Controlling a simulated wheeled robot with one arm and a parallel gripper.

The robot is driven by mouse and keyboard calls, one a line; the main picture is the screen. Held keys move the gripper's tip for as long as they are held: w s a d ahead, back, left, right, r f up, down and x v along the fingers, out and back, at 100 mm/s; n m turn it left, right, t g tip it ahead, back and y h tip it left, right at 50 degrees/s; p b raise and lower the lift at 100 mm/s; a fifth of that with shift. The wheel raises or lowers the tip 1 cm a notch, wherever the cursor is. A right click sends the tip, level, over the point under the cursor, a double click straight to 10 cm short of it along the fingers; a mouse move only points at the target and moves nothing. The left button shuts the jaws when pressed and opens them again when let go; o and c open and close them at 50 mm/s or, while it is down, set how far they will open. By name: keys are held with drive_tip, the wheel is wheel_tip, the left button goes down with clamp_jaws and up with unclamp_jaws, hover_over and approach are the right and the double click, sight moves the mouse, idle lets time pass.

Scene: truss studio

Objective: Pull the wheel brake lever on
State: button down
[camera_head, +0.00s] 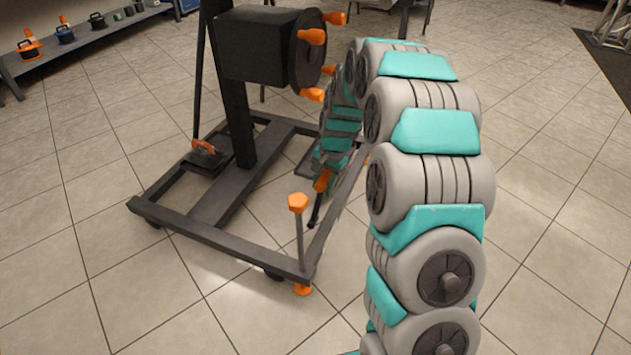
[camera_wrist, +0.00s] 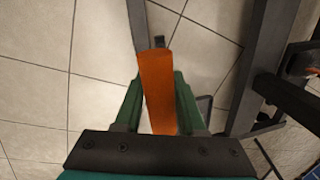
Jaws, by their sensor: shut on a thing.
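The brake lever is a thin dark bar with an orange grip; the grip (camera_wrist: 157,112) fills the space between my fingers in the wrist view. My gripper (camera_wrist: 158,84) has its two green fingers shut on this grip, one on each side. In the head view the orange grip (camera_head: 322,181) shows just under my wrist, low at the right side of the dark wheeled stand (camera_head: 235,245). The dark lever bar (camera_head: 315,211) slants down from it beside the frame. My fingers are mostly hidden in the head view by my arm.
A post with an orange knob (camera_head: 298,203) stands at the near frame corner, close to my arm. A black box with a wheel and orange handles (camera_head: 312,36) sits above. A low shelf (camera_head: 90,38) stands at the back left. The tiled floor at right is clear.

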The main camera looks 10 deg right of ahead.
drive_tip(key=s+d+f+t+y, duration=0.1)
drive_tip(key=s+d+f+y, duration=0.1)
drive_tip(key=s+d+f, duration=0.3)
drive_tip(key=shift+s+d+f, duration=0.25)
drive_tip(key=shift+s+d, duration=0.3)
drive_tip(key=shift+d, duration=1)
drive_tip(key=c, duration=0.5)
unclamp_jaws()
drive_tip(key=shift+c, duration=0.2)
drive_tip(key=shift+w+r+t, duration=0.1)
drive_tip(key=shift+r+t, duration=0.1)
drive_tip(key=shift+t, duration=0.1)
drive_tip(key=p+v, duration=0.1)
drive_tip(key=v, duration=0.6)
drive_tip(key=shift+d+r, duration=0.2)
